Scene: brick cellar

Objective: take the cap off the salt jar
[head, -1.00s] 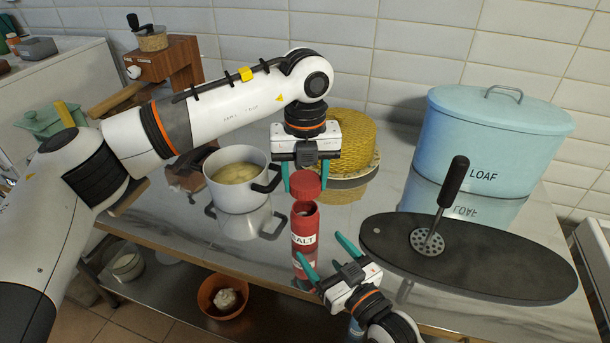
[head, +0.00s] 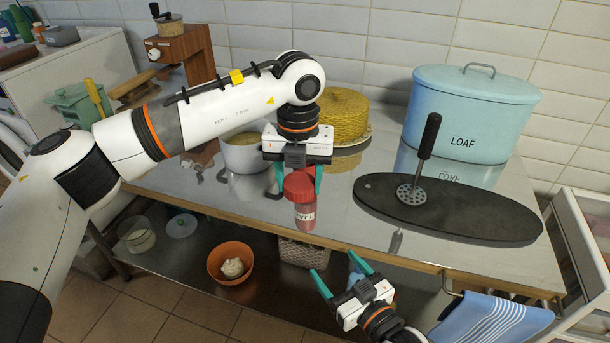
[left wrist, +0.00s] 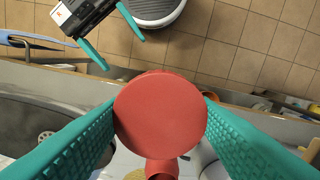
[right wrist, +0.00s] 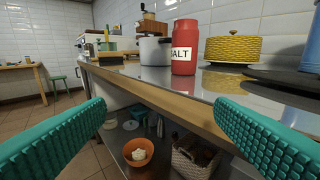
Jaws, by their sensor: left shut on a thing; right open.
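My left gripper (head: 299,183) is shut on the red cap (head: 299,187), which fills the middle of the left wrist view (left wrist: 160,113). The red salt jar (right wrist: 186,36) stands upright near the table's front edge. In the left wrist view the jar's open mouth (left wrist: 162,168) shows past the cap's edge, so the cap is apart from it. In the head view the cap hides most of the jar (head: 305,211). My right gripper (head: 332,264) is open and empty, in front of the table edge and lower than the jar.
A pot (head: 244,156) and a yellow woven container (head: 345,110) stand behind the jar. A dark oval board (head: 480,222) with a masher (head: 425,150) lies to the right, before a blue loaf bin (head: 470,112). An orange bowl (head: 230,263) sits on the lower shelf.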

